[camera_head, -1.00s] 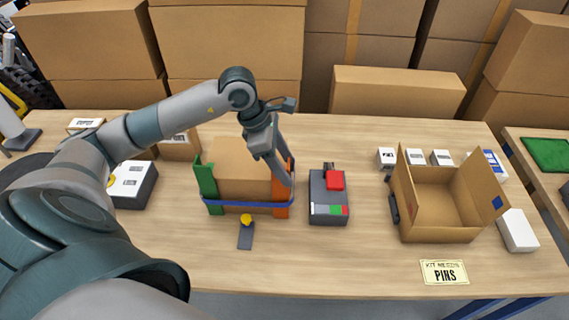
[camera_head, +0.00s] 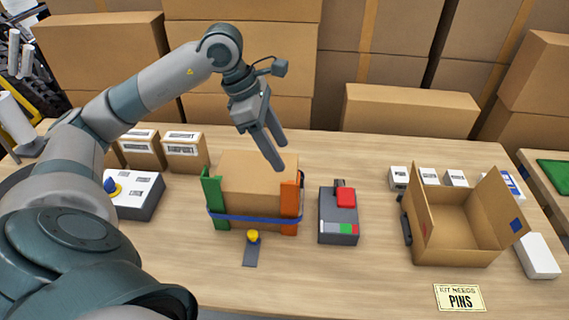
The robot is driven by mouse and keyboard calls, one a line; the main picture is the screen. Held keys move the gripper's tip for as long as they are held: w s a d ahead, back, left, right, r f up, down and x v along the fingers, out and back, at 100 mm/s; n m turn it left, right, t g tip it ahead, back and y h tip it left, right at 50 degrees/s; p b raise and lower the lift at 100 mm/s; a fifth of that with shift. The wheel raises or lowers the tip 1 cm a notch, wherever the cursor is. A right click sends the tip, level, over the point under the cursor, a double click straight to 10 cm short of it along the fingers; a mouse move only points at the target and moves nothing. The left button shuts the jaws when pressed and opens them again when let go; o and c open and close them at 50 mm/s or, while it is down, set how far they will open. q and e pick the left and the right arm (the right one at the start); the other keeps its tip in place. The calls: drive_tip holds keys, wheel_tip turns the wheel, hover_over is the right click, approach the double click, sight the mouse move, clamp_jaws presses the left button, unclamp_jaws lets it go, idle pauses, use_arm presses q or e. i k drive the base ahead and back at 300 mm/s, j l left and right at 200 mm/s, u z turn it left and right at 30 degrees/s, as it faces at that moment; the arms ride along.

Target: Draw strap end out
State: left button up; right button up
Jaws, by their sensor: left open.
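A blue strap (camera_head: 255,219) runs across the front of a cardboard box (camera_head: 258,180). The box stands between a green upright (camera_head: 213,200) on its left and an orange upright (camera_head: 289,206) on its right. A grey tab with a yellow knob (camera_head: 253,237) lies on the table in front of the strap. I cannot make out a loose strap end. My left gripper (camera_head: 279,152) is open and empty, pointing down above the right part of the box. My right gripper is not in view.
A grey device with a red block (camera_head: 339,215) stands right of the box. An open carton (camera_head: 458,220) is farther right, with a "KIT NEEDS PINS" card (camera_head: 459,297) in front. A grey-and-white case (camera_head: 136,196) and small cartons (camera_head: 184,151) stand left.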

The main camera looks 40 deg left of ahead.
sight(252, 234)
drive_tip(key=u, duration=1.45)
